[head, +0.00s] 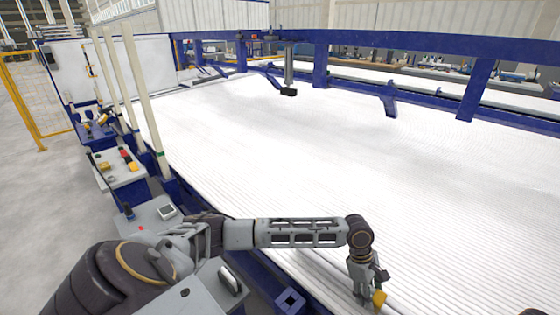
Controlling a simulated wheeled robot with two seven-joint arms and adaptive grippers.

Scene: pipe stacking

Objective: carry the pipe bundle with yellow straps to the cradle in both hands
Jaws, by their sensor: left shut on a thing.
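My left gripper (367,290) points down at the bottom of the head view, low over the near edge of the long white pipes. A small yellow piece (379,299) shows at its fingertips, which looks like a strap of the pipe bundle. The gripper is shut on the bundle there; its grip is partly hidden by the fingers. The rest of the bundle cannot be told apart from the white pipes around it. My right gripper is not clearly in view. I cannot make out the cradle for certain.
A wide bed of white pipes (290,150) fills the middle inside a blue frame (400,42). Control boxes (122,168) and upright pale posts (143,95) stand along the left edge. A yellow railing (22,110) and open floor lie further left.

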